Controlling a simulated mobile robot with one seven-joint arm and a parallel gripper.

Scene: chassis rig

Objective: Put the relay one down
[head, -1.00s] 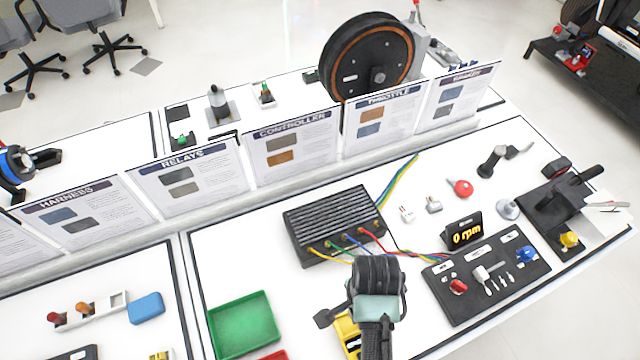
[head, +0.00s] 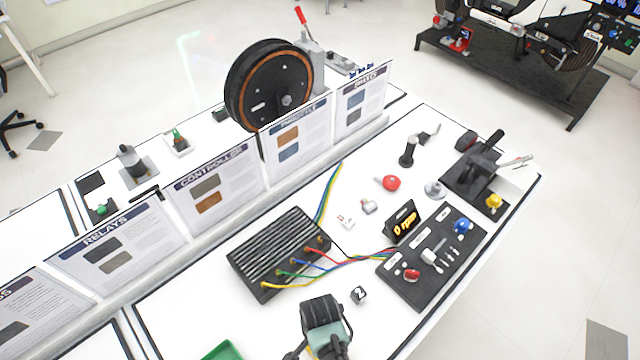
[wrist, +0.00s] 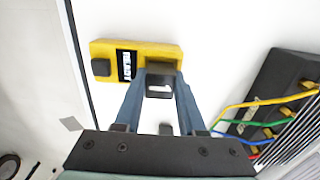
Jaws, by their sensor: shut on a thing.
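My gripper (head: 325,325) is at the bottom of the head view, over the front of the white bench. Its fingertips and load are hidden there. In the wrist view my gripper (wrist: 161,84) is shut on a small dark block with a white patch, seemingly relay one (wrist: 160,91). A yellow device (wrist: 152,49) with a black knob and a label lies just beyond it; I cannot tell whether they touch. A small black cube marked 2 (head: 358,294) sits on the bench right of my gripper in the head view.
A finned black controller (head: 281,253) with coloured wires stands behind my gripper. A dark panel (head: 402,287) with knobs lies to the right. A green tray (head: 222,351) shows at the bottom edge. Upright signs, including the relays sign (head: 118,246), line the back. Bare bench lies around the cube.

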